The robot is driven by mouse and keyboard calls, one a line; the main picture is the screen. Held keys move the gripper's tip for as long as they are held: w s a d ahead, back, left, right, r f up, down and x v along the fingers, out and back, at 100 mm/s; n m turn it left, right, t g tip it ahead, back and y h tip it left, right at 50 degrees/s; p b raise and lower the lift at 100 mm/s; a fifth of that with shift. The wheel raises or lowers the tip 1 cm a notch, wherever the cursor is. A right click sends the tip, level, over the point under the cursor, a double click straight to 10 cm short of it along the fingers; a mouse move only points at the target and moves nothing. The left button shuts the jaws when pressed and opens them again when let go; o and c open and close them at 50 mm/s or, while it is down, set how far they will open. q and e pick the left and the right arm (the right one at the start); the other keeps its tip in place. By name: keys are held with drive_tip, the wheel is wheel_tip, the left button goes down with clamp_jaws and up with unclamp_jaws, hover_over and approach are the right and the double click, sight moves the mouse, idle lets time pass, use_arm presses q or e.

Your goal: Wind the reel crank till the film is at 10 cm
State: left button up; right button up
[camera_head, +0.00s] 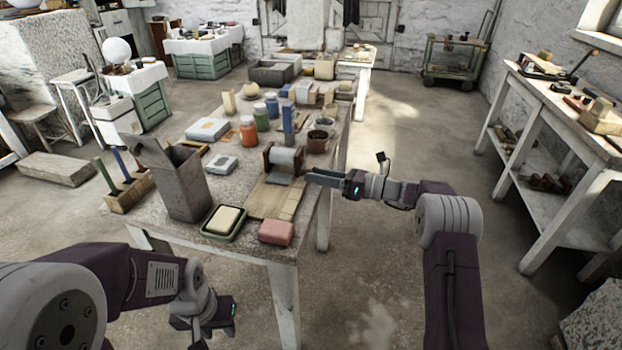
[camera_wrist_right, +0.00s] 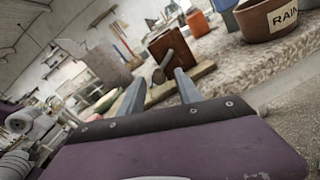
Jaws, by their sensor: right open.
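The reel (camera_head: 285,158) is a pale grey roll between brown wooden cheeks on the work table. A grey sheet of film hangs from its front onto a tan wooden board (camera_head: 262,203); I cannot read a scale there. My right gripper (camera_head: 312,178) is open at the right side of the reel. In the right wrist view the crank (camera_wrist_right: 161,66) shows as a grey piece beside the brown reel side (camera_wrist_right: 170,46), just beyond and between the spread fingertips (camera_wrist_right: 160,88). They do not appear closed on it. My left gripper (camera_head: 207,320) is low in front of the table; its fingers are not clear.
A soap-like block in a green tray (camera_head: 223,222) and a pink block (camera_head: 277,232) lie at the near edge. A grey metal bin (camera_head: 183,185) stands left. Jars and a brown pot (camera_head: 318,141) stand behind the reel. Open floor lies right of the table.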

drive_tip(key=shift+x, duration=1)
clamp_jaws()
drive_tip(key=shift+w+d+f+n+b, duration=0.15)
drive_tip(key=shift+n+b, duration=0.15)
drive_tip(key=shift+n, duration=0.25)
drive_tip(key=shift+w+a+f+n+b, duration=0.15)
drive_tip(key=shift+n+b, duration=0.1)
drive_tip(key=shift+n, duration=0.3)
drive_tip(key=shift+d+n, duration=0.1)
drive_tip(key=shift+n, duration=0.3)
